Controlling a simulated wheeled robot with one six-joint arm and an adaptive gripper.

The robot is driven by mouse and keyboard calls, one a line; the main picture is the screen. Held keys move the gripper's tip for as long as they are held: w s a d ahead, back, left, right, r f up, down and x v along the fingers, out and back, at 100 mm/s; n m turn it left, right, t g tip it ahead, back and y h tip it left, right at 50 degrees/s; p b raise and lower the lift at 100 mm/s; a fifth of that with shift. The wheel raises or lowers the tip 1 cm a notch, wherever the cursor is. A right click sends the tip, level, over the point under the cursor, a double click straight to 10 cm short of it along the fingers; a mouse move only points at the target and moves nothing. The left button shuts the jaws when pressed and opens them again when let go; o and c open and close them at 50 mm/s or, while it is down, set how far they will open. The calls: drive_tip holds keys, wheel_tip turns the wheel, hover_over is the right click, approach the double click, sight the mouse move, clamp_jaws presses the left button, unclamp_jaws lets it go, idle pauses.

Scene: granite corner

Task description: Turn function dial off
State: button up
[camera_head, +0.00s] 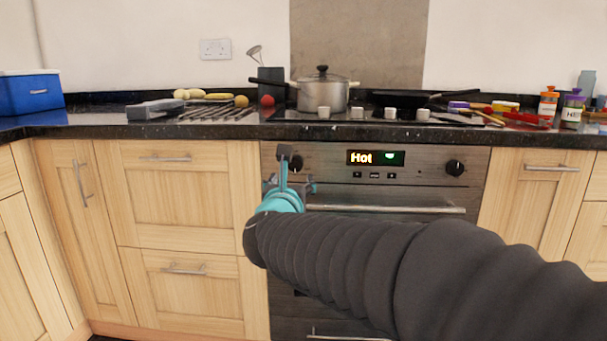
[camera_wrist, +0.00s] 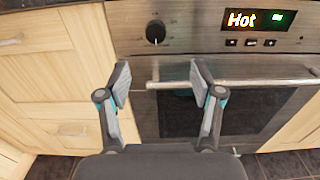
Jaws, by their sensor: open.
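The oven's left dial (camera_head: 296,163) is a black knob with a pale mark, partly hidden by my gripper; it shows clear in the wrist view (camera_wrist: 155,32). The right dial (camera_head: 455,168) is a similar knob beyond the display. No label tells which is the function dial. The display (camera_head: 375,158) reads "Hot" beside a green mark, also in the wrist view (camera_wrist: 257,19). My gripper (camera_head: 290,183) is in front of the panel's left end. In the wrist view my gripper (camera_wrist: 160,78) is open and empty, the left dial beyond its fingertips and apart.
The oven handle (camera_head: 385,209) runs across below the panel; its left end shows between my fingers in the wrist view (camera_wrist: 165,86). Wooden cabinets (camera_head: 190,195) flank the oven. A pot (camera_head: 323,92) and a pan (camera_head: 405,98) stand on the hob above.

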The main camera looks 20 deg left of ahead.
drive_tip(key=a+f+m+h, duration=0.1)
drive_tip(key=a+m, duration=0.1)
drive_tip(key=m, duration=0.1)
drive_tip(key=p, duration=0.2)
approach(295, 165)
drive_tip(key=w, duration=0.2)
drive_tip(key=w+a, duration=0.1)
drive_tip(key=w, duration=0.5)
drive_tip(key=shift+a+f, duration=0.1)
drive_tip(key=shift+a, duration=0.2)
drive_tip(key=c, duration=1.1)
